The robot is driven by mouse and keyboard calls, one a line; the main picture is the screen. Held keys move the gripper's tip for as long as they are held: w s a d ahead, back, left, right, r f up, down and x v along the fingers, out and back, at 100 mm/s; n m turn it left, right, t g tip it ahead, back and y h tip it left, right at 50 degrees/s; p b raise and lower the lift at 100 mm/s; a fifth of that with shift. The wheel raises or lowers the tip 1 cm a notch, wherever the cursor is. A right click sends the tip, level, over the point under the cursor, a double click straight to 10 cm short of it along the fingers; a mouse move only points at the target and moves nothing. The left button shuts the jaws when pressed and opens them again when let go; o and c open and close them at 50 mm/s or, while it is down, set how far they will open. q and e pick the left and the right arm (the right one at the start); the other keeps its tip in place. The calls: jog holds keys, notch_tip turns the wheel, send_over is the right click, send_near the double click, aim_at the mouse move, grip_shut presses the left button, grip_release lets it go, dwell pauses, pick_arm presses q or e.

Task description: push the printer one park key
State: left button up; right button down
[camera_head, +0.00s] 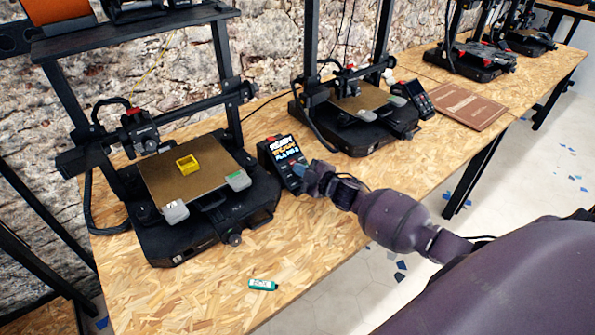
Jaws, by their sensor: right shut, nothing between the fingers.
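The nearest printer (205,215), a black open-frame 3D printer, stands at the left of the wooden bench with a yellow square part (187,163) on its brown plate. Its control box (282,158) stands at its right side, with a lit screen of white, orange and blue text. My right gripper (308,178) is shut and empty, with its fingertips close to the right side of this box. I cannot tell whether they touch it. I cannot make out a park key; the gripper may cover part of the box. My left gripper is not in view.
A second printer (350,125) with its own screen (418,98) stands behind, and further printers stand farther back. A brown board (455,104) lies at the right. The front of the bench (200,300) is mostly clear.

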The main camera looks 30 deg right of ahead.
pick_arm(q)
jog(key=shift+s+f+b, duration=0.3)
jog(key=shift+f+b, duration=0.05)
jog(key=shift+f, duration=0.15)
pick_arm(e)
jog(key=shift+s+a+f, duration=0.1)
jog(key=shift+a+f, duration=0.15)
jog(key=shift+f, duration=0.5)
jog(key=shift+s+r+p, duration=0.1)
jog(key=shift+s+p, duration=0.05)
jog(key=shift+p, duration=0.35)
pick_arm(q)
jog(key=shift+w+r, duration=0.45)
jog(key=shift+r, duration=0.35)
pick_arm(e)
jog(key=shift+s+d, duration=0.1)
pick_arm(q)
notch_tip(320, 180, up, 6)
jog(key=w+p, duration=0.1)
jog(key=p, duration=0.3)
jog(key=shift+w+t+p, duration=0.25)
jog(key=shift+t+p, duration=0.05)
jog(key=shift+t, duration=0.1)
pick_arm(e)
jog(key=s+r, duration=0.1)
jog(key=r, duration=0.2)
jog(key=s+r, duration=0.1)
jog(key=r, duration=0.1)
jog(key=shift+s+d, duration=0.25)
jog(key=shift+s, duration=0.1)
